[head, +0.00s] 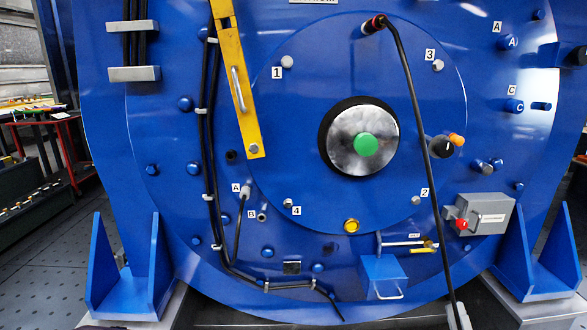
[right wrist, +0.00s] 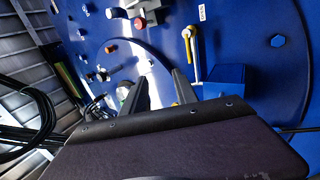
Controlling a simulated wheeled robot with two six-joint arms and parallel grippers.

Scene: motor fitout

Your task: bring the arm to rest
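My right gripper (right wrist: 160,88) shows in the right wrist view. Its two dark fingers stand apart with nothing seen between them, in front of the blue motor face. The motor's blue end face (head: 290,110) fills most of the head view. Neither gripper shows in the head view, and my left gripper is in no view.
A black cable (head: 412,90) hangs from a red-ringed plug across the motor's right side. A yellow bar (head: 237,90), a grey box (head: 483,214) and an open blue box (head: 384,277) stick out. A red-framed bench (head: 45,118) stands left, beside open floor (head: 45,250).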

